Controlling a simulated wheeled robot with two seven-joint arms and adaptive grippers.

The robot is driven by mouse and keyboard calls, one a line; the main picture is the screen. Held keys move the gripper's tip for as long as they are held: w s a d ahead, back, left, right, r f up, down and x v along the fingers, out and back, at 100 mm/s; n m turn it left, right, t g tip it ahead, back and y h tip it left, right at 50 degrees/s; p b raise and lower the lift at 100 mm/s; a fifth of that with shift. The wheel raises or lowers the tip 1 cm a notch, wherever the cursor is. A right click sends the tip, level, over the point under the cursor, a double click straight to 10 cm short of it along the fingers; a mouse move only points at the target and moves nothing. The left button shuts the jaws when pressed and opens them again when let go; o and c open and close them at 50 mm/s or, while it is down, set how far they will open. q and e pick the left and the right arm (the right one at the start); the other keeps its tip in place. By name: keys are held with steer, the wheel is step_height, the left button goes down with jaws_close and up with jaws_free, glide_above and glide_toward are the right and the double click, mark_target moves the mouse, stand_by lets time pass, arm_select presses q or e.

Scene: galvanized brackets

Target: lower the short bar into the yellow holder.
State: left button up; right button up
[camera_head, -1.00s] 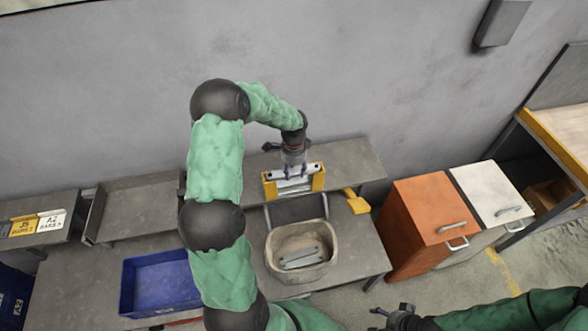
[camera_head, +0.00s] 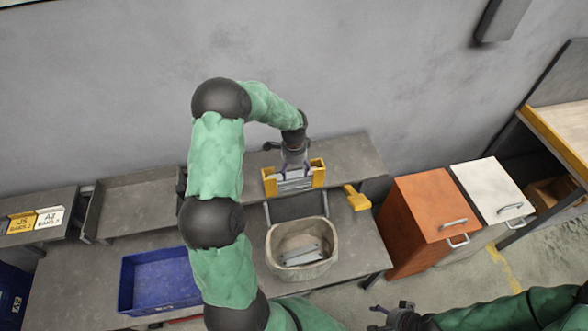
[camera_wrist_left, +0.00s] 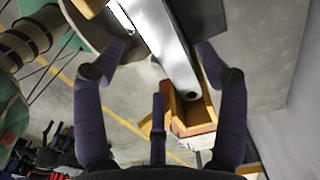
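The yellow holder (camera_head: 319,173) stands on the grey shelf, with an upright yellow post at each end. The short bar (camera_head: 293,184), grey metal, lies between the posts, low in the holder. My left gripper (camera_head: 295,167) is directly above it. In the left wrist view the bar (camera_wrist_left: 158,45) runs between the purple fingers of the left gripper (camera_wrist_left: 162,50), which stand apart with a gap at the left finger, so it looks open. The bar's underside is hidden. My right gripper (camera_head: 392,308) is at the lower right, empty, its fingers spread.
A beige bin (camera_head: 271,250) with grey bars inside stands in front of the holder. A blue crate (camera_head: 158,282) is to the left. A yellow block (camera_head: 357,198) lies to the holder's right. Orange (camera_head: 420,205) and white (camera_head: 492,178) cabinets stand further right.

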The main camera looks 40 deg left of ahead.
arm_select(q)
step_height(320, 180, up, 12)
stand_by(0.6)
stand_by(0.6)
steer(key=s+d+f+n+h+b, duration=0.3)
steer(key=d+f, duration=1.3)
steer(key=f, duration=0.3)
steer(key=s+d+f+n+h+b, duration=0.1)
steer(key=s+d+f+n+b, duration=0.2)
steer(key=s+d+f+n, duration=0.4)
steer(key=s+d+f, duration=0.7)
steer(key=s+d, duration=0.1)
steer(key=s, duration=0.1)
steer(key=shift+s+b, duration=0.4)
steer(key=shift+a, duration=0.1)
